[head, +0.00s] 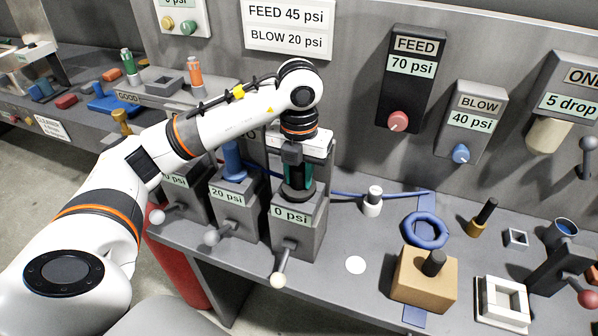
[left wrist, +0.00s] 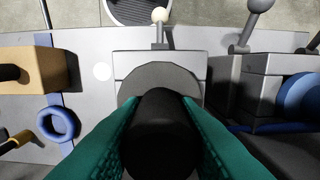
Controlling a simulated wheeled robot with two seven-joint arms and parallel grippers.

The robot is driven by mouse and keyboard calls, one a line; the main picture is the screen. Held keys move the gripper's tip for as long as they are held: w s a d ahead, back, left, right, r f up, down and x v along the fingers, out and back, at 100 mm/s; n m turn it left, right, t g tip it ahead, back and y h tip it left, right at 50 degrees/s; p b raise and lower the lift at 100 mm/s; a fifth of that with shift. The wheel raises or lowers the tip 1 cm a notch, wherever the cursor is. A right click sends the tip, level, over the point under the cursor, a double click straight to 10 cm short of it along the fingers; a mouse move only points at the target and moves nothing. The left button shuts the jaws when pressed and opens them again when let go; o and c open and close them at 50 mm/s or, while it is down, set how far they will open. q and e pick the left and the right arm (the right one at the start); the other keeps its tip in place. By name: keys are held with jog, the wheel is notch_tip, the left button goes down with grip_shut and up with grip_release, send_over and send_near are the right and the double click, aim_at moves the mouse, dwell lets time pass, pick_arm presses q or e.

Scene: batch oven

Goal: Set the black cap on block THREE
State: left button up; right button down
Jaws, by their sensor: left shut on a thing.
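My left gripper (head: 298,172) points down over the rightmost of the row of grey blocks, whose label reads 0 psi (head: 291,216). Its teal fingers are shut on the black cap (head: 293,193), close over or touching the block's top. In the left wrist view the cap's black stem (left wrist: 160,130) stands between the fingers, with a wide dark grey disc (left wrist: 158,76) below it over the block (left wrist: 160,62). Whether the cap rests fully on the block is hidden. The block's name is covered by my arm. My right gripper is not in view.
The neighbouring 20 psi block (head: 238,206) carries a blue cap (head: 232,160). Each block has a ball-ended lever in front. A white cylinder (head: 373,201), a blue ring (head: 426,230) and a tan block (head: 424,280) stand to the right. FEED (head: 413,70) and BLOW (head: 473,121) panels hang behind.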

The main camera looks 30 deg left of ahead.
pick_arm(q)
jog(key=shift+f+b, duration=0.55)
jog(key=shift+f, duration=0.1)
jog(key=o, duration=1.1)
jog(key=shift+c, duration=0.2)
notch_tip(320, 180, up, 12)
jog(key=shift+r+p, duration=0.1)
jog(key=shift+p, duration=0.45)
